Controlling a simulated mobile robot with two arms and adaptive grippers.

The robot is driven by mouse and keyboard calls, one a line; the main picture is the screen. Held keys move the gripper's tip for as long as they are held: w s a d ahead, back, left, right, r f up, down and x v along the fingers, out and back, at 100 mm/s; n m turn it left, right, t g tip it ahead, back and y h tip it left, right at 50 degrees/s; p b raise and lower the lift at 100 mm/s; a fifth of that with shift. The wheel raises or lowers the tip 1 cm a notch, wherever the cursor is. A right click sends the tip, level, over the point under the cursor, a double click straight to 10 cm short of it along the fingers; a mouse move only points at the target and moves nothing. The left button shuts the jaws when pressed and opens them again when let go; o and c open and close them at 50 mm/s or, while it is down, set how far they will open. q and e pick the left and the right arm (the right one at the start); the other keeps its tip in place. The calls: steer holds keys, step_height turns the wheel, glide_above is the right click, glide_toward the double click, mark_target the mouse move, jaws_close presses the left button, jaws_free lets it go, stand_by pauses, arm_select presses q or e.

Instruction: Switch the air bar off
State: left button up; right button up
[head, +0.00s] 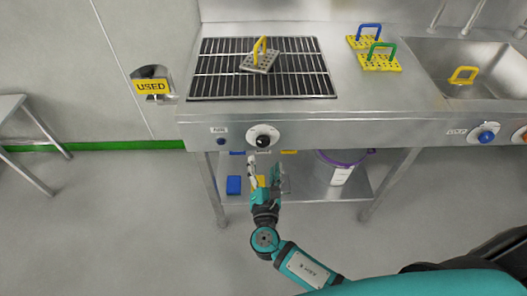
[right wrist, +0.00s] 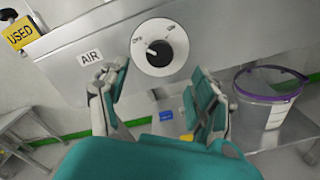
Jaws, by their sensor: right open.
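A round white dial with a black knob (head: 263,140) is on the steel front panel below the black rack (head: 262,68). It also shows in the right wrist view, where the knob (right wrist: 159,53) has a pale mark toward the left. Small lettering is on the dial's left and upper right, too blurred to read surely. An AIR label (right wrist: 89,57) is on the panel left of the dial. My right gripper (head: 264,180) is open and empty, below and in front of the knob, apart from it. Its fingers (right wrist: 156,88) frame the space under the dial. My left gripper is out of view.
A small blue button (head: 221,141) is left of the dial. A blue knob (head: 486,136) and an orange one (head: 522,135) are at the right. A white bucket (head: 335,170) and a blue block (head: 234,185) are on the lower shelf. A USED holder (head: 152,87) is at left.

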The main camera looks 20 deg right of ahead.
steer(key=shift+v, duration=1.55)
steer(key=s+d+f+m+g+y, duration=0.1)
steer(key=s+d+f+m+g, duration=0.3)
steer(key=f, duration=0.6)
steer(key=s+f+m+g+y, duration=0.1)
steer(key=s+f+g, duration=0.3)
steer(key=f, duration=0.6)
steer(key=s+d+f+m+g, duration=0.25)
steer(key=s+f, duration=0.35)
steer(key=f, duration=0.5)
steer(key=s+d+f+m+g+y, duration=0.1)
steer(key=s+f+m, duration=0.3)
steer(key=s, duration=0.4)
steer(key=s+d+f+m+g+y, duration=0.1)
steer(key=s+f+m+g, duration=0.2)
steer(key=s+m, duration=0.3)
steer(key=s+d+f+m+g+y, duration=0.1)
steer(key=s+f+m, duration=0.4)
steer(key=s, duration=0.6)
steer(key=shift+s+f+m+g, duration=0.3)
steer(key=shift+f+m+g, duration=0.05)
steer(key=shift+f+g, duration=0.1)
